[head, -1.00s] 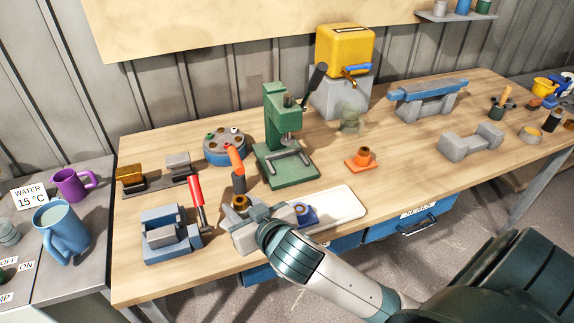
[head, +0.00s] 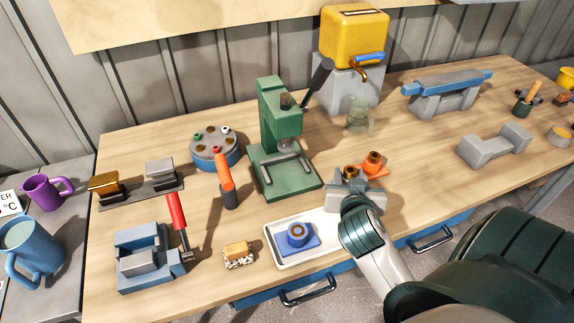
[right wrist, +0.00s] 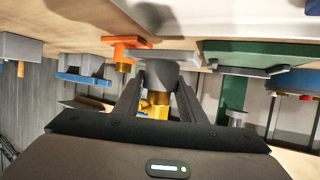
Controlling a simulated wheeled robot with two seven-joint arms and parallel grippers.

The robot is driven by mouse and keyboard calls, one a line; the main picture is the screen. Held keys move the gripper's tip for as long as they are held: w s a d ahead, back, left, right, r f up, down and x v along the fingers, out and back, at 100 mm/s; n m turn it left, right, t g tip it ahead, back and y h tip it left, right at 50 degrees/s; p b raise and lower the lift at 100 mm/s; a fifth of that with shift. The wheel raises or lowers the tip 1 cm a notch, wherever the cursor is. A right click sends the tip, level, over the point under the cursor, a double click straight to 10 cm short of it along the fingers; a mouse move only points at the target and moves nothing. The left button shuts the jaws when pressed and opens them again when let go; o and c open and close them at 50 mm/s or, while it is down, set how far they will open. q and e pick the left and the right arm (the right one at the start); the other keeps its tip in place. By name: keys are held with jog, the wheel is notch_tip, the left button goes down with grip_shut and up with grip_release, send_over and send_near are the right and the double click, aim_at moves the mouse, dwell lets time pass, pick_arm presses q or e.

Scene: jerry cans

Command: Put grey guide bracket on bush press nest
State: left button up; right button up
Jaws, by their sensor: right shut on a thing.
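My right gripper (head: 352,196) is shut on the grey guide bracket (head: 341,187), which has a brass bush (head: 350,172) upright on it. In the right wrist view, with the table at the top, the grey bracket (right wrist: 170,60) sits between the fingers (right wrist: 157,90). The fingers partly hide it. The green bush press (head: 283,130) stands to the left of and behind the gripper. Its nest (head: 284,166), with grey bars, lies low on the green base and looks empty. The bracket is apart from the press. My left gripper is not in view.
An orange bracket (head: 379,168) with a bush stands close beside the held bracket. A white tray (head: 277,243) holding a blue bracket (head: 297,237) lies in front. An orange-handled tool (head: 225,178) stands left of the press. A glass jug (head: 359,115) stands behind.

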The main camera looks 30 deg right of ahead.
jog(key=shift+s+d, duration=0.1)
jog(key=shift+d, duration=0.15)
jog(key=shift+a+r, duration=0.1)
jog(key=shift+a, duration=0.05)
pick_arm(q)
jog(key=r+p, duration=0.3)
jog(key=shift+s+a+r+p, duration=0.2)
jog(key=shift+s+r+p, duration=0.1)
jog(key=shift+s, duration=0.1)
pick_arm(e)
jog(key=w+a, duration=0.2)
jog(key=w, duration=0.2)
jog(key=w+a, duration=0.2)
jog(key=w, duration=0.2)
jog(key=w+a, duration=0.3)
jog(key=w, duration=0.1)
jog(key=shift+a, duration=0.1)
jog(key=shift+s, duration=0.1)
